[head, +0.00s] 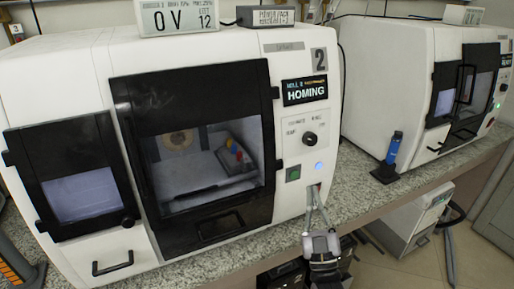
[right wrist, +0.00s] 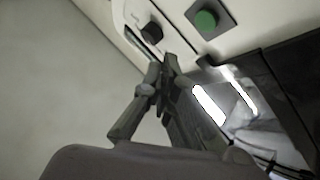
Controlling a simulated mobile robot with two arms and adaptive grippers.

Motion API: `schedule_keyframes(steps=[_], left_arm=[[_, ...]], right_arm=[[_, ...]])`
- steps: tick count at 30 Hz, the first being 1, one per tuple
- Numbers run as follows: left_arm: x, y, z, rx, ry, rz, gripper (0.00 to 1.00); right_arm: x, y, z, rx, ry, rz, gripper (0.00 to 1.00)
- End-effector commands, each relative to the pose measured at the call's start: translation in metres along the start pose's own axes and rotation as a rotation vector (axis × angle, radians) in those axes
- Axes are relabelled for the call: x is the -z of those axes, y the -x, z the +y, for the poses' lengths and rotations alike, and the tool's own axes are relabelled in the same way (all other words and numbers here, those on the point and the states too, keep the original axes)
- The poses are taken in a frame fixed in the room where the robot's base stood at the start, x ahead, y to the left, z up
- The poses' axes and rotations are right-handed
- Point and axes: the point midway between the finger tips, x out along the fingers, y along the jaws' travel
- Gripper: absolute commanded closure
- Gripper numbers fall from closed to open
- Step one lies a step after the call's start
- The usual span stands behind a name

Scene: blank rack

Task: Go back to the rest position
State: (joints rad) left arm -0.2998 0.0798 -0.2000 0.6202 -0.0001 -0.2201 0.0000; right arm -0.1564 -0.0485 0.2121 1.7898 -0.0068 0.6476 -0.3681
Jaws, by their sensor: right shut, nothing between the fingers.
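My right gripper (head: 316,192) is in front of the lower control panel of the white mill marked 2 (head: 318,130). Its fingers are shut and hold nothing. In the head view the tips are just below the lit blue button (head: 319,166); I cannot tell whether they touch the panel. In the right wrist view the shut fingertips (right wrist: 165,62) are close to the white panel, with a dark knob (right wrist: 152,32) and a green button (right wrist: 206,20) beyond them. My left gripper is not in view.
The mill's dark window door (head: 200,215) is closed, and its display reads HOMING (head: 305,91). A second white machine (head: 390,80) stands to the right. Floor lies in front at right.

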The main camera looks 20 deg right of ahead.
Motion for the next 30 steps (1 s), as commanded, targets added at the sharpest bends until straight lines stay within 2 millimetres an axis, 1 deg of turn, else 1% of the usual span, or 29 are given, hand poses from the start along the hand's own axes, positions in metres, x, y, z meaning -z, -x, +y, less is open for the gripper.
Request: schedule_keyframes(steps=[5, 8, 11, 14, 17, 18, 20, 21, 23, 24, 27, 30], left_arm=[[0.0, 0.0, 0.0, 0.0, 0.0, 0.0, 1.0], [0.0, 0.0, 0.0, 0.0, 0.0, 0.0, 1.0], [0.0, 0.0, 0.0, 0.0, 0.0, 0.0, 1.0], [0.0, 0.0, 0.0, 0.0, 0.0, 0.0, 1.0], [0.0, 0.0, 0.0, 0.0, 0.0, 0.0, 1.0], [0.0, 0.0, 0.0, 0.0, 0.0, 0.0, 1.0], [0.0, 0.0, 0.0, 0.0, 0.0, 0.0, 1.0], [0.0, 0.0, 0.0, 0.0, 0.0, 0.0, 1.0], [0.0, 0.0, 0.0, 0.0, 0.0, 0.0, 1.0], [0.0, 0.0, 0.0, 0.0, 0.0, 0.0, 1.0], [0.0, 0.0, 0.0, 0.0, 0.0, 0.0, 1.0], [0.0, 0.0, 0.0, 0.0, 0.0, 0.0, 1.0]], right_arm=[[-0.003, 0.001, -0.003, 0.015, -0.006, -0.022, 1.0], [-0.011, 0.004, -0.013, 0.068, -0.026, -0.104, 1.0], [-0.027, 0.015, -0.031, 0.158, -0.061, -0.254, 1.0], [-0.044, 0.037, -0.052, 0.263, -0.099, -0.446, 1.0], [-0.056, 0.07, -0.071, 0.362, -0.128, -0.645, 1.0], [-0.059, 0.086, -0.077, 0.4, -0.138, -0.727, 1.0], [-0.062, 0.111, -0.085, 0.454, -0.147, -0.85, 1.0], [-0.062, 0.129, -0.089, 0.489, -0.153, -0.933, 1.0], [-0.06, 0.158, -0.092, 0.537, -0.157, -1.057, 1.0], [-0.057, 0.177, -0.093, 0.568, -0.156, -1.137, 1.0], [-0.048, 0.219, -0.092, 0.626, -0.15, -1.308, 1.0], [-0.037, 0.252, -0.087, 0.668, -0.139, -1.44, 1.0]])
